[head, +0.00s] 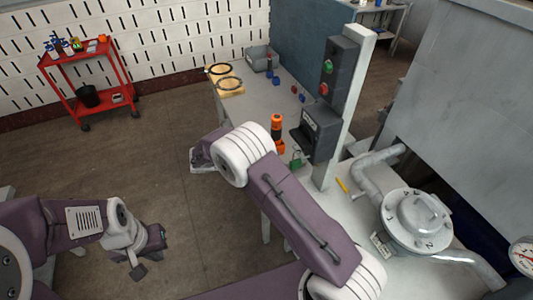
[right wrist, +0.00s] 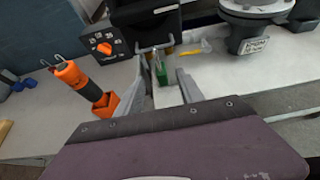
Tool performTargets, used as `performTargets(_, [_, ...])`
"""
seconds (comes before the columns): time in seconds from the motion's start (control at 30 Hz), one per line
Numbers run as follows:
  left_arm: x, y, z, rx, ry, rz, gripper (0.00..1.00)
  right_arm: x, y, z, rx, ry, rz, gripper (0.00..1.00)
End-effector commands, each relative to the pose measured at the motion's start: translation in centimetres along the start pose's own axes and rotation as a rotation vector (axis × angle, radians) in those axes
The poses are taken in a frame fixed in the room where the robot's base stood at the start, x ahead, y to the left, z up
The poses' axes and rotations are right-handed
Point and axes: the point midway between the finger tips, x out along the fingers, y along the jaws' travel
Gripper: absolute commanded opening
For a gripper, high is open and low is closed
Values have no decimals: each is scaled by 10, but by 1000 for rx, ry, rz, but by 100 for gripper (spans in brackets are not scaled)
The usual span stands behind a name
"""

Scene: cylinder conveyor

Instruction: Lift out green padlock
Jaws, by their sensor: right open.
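The green padlock (head: 297,161) is at the table's edge area, just below the dark wall box in the head view. In the right wrist view the green padlock (right wrist: 161,73) shows its green body with a grey metal shackle at its upper end. My right gripper (right wrist: 158,82) is open, with its two grey fingers to the left and right of the padlock in the picture; contact cannot be seen. In the head view its fingers are hidden behind my arm. My left gripper (head: 138,264) hangs low above the floor at the lower left, far from the padlock; its jaws are unclear.
An orange and black tool (head: 277,126) stands upright in an orange holder beside the padlock. The dark box (head: 318,131) is mounted on a white post (head: 346,100). A yellow marker (head: 342,184) and a grey valve (head: 416,220) are to the right. A red cart (head: 88,80) stands far left.

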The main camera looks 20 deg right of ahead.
Motion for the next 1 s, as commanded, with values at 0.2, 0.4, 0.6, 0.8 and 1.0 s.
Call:
performTargets(0.2, [-10, 0, -1, 0, 0, 0, 0, 33, -1, 2, 0, 1, -7, 45])
performTargets(0.4, [-19, 0, -2, 0, 0, 0, 0, 70, -1, 2, 0, 3, -4, 45])
performTargets(0.6, [-22, 0, -2, 0, 0, 0, 0, 89, -1, 0, 2, 4, -3, 45])
performTargets(0.8, [-21, 0, -2, 0, 0, 0, 0, 90, -1, -1, 3, 4, -2, 45])
performTargets(1.0, [-21, 0, -2, 0, 0, 0, 0, 90, -1, -1, 3, 4, -2, 3])
